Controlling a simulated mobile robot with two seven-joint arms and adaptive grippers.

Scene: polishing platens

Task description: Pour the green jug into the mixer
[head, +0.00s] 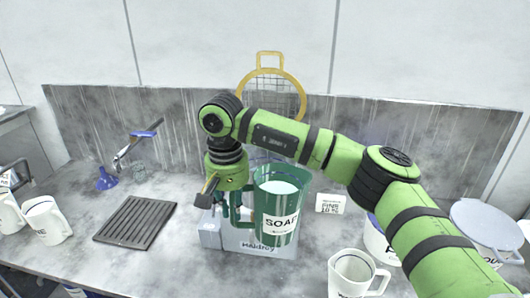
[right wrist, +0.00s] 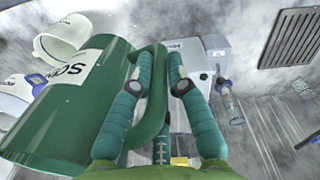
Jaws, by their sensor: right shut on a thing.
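The green jug (head: 282,212), labelled SOAP, is upright in the head view, with pale liquid visible inside. My right gripper (head: 240,212) is shut on its handle, to the left of the jug's body. In the right wrist view, the teal fingers (right wrist: 160,78) close around the green handle, and the jug (right wrist: 65,115) fills the left side. A pale grey boxy unit with a printed front, apparently the mixer (head: 210,236), stands on the counter behind and below the jug. The jug hides much of it, including any opening. My left gripper is not in view.
White jugs stand at the left (head: 46,220) and front right (head: 352,272). A dark slatted rack (head: 136,220), a blue funnel (head: 106,179) and a tap (head: 130,148) are left. A yellow-rimmed strainer (head: 270,76) is behind, and a lidded pot (head: 487,222) is right.

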